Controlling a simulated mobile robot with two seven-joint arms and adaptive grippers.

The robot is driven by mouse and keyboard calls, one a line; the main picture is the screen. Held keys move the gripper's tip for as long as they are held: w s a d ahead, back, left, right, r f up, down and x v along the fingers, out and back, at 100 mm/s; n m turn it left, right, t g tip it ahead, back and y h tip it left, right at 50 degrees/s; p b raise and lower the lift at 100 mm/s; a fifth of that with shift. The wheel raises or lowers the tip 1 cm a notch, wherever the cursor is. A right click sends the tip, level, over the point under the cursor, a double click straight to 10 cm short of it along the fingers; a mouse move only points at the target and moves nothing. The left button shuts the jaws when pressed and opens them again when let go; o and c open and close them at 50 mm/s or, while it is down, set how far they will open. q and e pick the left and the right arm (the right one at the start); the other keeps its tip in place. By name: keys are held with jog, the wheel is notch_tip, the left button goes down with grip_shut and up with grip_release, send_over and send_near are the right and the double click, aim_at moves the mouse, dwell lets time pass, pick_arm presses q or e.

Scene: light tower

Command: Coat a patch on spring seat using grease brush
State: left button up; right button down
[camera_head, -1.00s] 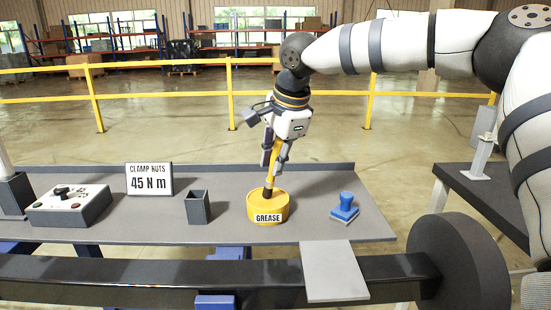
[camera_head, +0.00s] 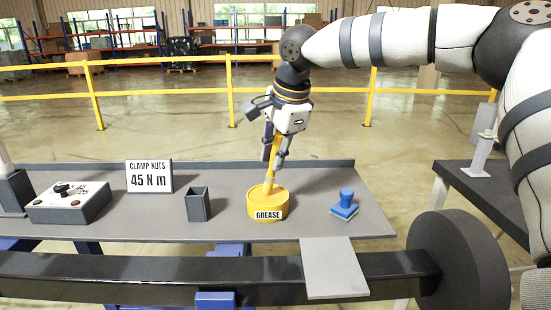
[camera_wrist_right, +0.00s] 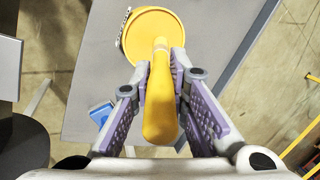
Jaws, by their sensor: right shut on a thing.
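The grease brush (camera_head: 273,160) has a yellow handle and stands slightly tilted, its lower end at the top of the yellow grease tub (camera_head: 267,213). Its bristles cannot be made out apart from the tub. My right gripper (camera_head: 273,153) is shut around the handle above the tub. The right wrist view shows the handle (camera_wrist_right: 160,105) between the two purple-padded fingers, with the tub (camera_wrist_right: 152,35) beyond. A flat light grey plate (camera_head: 334,269), which looks like the spring seat, lies bare on a dark beam in front of the bench. My left gripper is not in view.
On the grey bench (camera_head: 130,222) stand a blue stamp-like block (camera_head: 345,206), an open dark holder (camera_head: 198,205), a "45 N m" sign (camera_head: 149,178) and a control box (camera_head: 68,203). A dark round disc (camera_head: 458,268) ends the beam at right.

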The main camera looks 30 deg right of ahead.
jog(key=shift+r, duration=3.05)
jog(key=shift+f, duration=0.1)
